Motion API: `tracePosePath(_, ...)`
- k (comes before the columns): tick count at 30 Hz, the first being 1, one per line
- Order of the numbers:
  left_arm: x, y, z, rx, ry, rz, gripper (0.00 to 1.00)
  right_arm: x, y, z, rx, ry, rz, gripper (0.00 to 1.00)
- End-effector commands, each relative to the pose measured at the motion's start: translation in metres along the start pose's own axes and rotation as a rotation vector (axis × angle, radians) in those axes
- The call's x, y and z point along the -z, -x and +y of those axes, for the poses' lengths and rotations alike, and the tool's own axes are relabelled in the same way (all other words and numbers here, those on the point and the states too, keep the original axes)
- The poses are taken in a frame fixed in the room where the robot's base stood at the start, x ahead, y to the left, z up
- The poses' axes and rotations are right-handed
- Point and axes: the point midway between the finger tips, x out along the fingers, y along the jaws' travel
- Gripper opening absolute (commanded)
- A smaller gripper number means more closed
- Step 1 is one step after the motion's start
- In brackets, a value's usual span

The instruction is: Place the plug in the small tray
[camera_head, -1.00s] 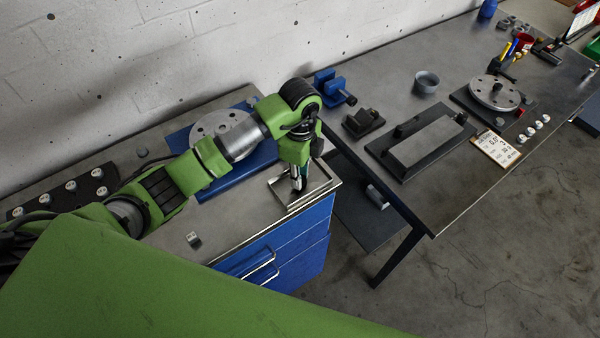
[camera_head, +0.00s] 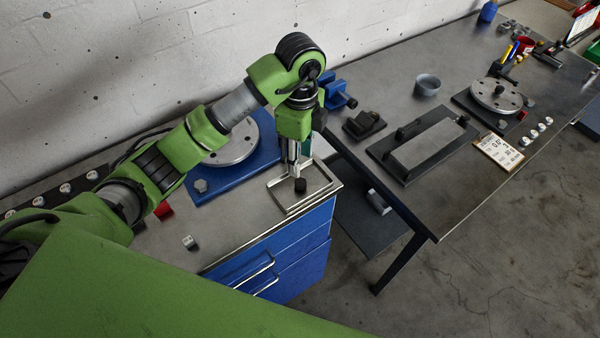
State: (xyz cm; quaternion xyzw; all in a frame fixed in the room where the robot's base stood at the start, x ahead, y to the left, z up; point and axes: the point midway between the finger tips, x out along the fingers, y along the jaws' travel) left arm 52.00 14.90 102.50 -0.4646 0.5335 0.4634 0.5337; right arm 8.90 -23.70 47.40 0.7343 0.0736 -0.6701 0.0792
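The plug (camera_head: 300,185), a short dark cylinder, stands in the small tray (camera_head: 287,208), a shallow metal-rimmed tray at the right front corner of the blue cabinet's top. My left gripper (camera_head: 294,172) points down just above the tray, with its fingertips above and slightly left of the plug. The fingers look apart and empty, though they are seen small and partly from the side. My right gripper is out of view.
A blue plate with a grey disc (camera_head: 236,148) lies behind the tray. A small pale block (camera_head: 189,242) and a red block (camera_head: 163,210) are on the cabinet top. A long grey table (camera_head: 455,205) stands to the right, with a gap between.

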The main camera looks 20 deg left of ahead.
Motion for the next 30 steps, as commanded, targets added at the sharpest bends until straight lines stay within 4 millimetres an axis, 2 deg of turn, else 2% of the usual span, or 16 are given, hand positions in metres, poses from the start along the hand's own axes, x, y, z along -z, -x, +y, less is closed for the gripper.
tracePosePath(1,-0.002,0.012,-0.001,0.004,0.001,-0.005,0.37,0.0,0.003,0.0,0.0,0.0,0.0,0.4)
tracePosePath(3,-0.002,0.021,-0.001,0.001,0.001,-0.005,0.37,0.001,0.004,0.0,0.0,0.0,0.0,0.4)
tracePosePath(9,-0.001,0.036,0.0,-0.001,0.001,-0.003,0.37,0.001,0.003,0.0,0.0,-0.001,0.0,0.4)
tracePosePath(30,0.0,0.039,0.001,-0.003,0.001,-0.001,0.37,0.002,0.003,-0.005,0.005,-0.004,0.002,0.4)
